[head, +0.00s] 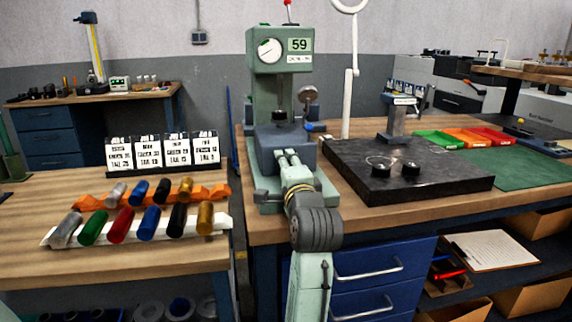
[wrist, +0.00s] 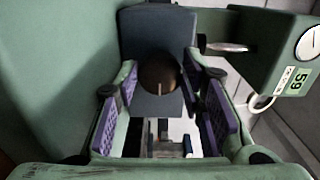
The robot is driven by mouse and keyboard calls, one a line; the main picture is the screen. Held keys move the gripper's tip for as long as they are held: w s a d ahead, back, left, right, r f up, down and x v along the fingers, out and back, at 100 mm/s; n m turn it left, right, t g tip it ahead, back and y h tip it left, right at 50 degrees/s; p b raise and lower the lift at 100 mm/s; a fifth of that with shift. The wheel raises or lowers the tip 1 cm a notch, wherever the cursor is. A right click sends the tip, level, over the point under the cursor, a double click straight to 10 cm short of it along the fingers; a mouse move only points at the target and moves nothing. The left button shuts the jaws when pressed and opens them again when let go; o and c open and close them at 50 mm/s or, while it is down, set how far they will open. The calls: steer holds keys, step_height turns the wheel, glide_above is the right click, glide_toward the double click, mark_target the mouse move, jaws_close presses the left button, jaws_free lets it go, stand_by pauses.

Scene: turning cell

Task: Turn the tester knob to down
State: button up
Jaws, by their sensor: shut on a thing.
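The green tester (head: 257,99) stands on the middle bench, with a round dial and the number 59 on its head. The tester's head also shows at the upper right of the wrist view (wrist: 262,47). The dark round knob (wrist: 158,72) sits on a grey block, with a pale mark pointing toward the bottom of the wrist picture. My gripper (wrist: 158,85) has its purple pads on both sides of the knob, shut on it. In the head view my gripper (head: 288,158) is at the tester's lower front and hides the knob.
A dark stone plate (head: 440,178) with two small round dark parts lies right of the tester. Coloured cylinders lie on racks on the left bench (head: 130,258), before several white cards. Green, orange and red trays (head: 470,138) stand at the back right. Blue drawers (head: 370,265) are below the tester.

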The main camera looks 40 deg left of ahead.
steer(key=n+p, duration=0.1)
steer(key=n, duration=0.5)
steer(key=shift+f+n, duration=0.15)
steer(key=shift+n, duration=0.15)
stand_by(0.5)
steer(key=o, duration=1.1)
steer(key=shift+v, duration=4)
